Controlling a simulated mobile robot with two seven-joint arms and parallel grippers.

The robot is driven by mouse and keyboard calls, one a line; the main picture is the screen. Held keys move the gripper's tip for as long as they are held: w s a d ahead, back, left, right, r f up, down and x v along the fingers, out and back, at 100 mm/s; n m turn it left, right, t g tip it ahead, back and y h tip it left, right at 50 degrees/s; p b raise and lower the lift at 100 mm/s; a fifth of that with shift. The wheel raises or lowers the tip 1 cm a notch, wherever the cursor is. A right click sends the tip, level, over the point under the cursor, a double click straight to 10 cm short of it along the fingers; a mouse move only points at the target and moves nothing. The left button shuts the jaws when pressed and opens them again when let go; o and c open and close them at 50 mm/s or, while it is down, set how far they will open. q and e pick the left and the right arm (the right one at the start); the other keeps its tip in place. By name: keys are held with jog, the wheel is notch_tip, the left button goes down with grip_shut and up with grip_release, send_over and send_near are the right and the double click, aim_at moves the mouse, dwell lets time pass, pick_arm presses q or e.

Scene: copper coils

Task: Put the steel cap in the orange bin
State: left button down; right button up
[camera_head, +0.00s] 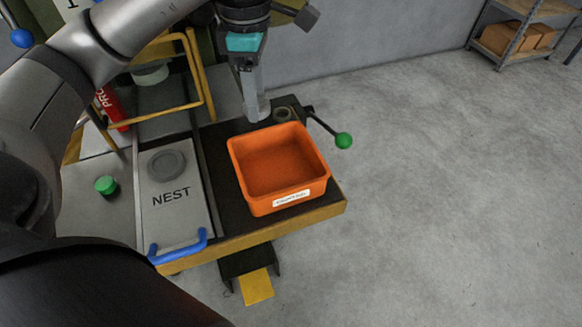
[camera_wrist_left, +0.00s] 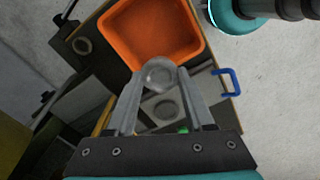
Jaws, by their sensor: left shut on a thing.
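My left gripper (camera_head: 257,112) points down at the back left of the orange bin in the head view. In the left wrist view its fingers (camera_wrist_left: 160,85) are shut on the steel cap (camera_wrist_left: 159,73), a round, shiny grey piece between the tips. In the head view I cannot clearly tell the cap from the fingertips. The orange bin (camera_head: 262,205) stands on the dark bench top with a white label on its front, and looks empty inside. It also shows in the left wrist view (camera_wrist_left: 201,42), just beyond the cap.
Left of the bin is a grey plate marked NEST (camera_head: 172,222) with a round recess and blue handle (camera_head: 178,246). A green knob (camera_head: 106,185), a yellow frame (camera_head: 203,75), a dark ring (camera_head: 283,114) and a green-balled lever (camera_head: 343,140) are nearby. Open floor lies right.

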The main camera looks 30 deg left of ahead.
pick_arm(q)
jog(key=shift+f, duration=0.5)
jog(key=b, duration=0.3)
send_over(265, 181)
notch_tip(265, 181, down, 7)
notch_tip(265, 181, down, 8)
jog(key=shift+w+r+b, duration=0.1)
jog(key=shift+r+b, duration=0.15)
jog(key=shift+b, duration=0.75)
jog(key=shift+f+b, duration=0.65)
jog(key=shift+f, duration=1.6)
pick_arm(e)
jog(key=w+a+r, duration=0.6)
jog(key=w+r, duration=0.2)
jog(key=shift+w+a+r+y, duration=0.2)
jog(key=shift+a+y, duration=0.05)
jog(key=shift+y, duration=0.05)
pick_arm(q)
jog(key=shift+f, duration=0.15)
jog(key=shift+c, duration=1.5)
grip_release()
pick_arm(e)
jog(key=shift+w+r, duration=0.2)
jog(key=shift+r, duration=0.05)
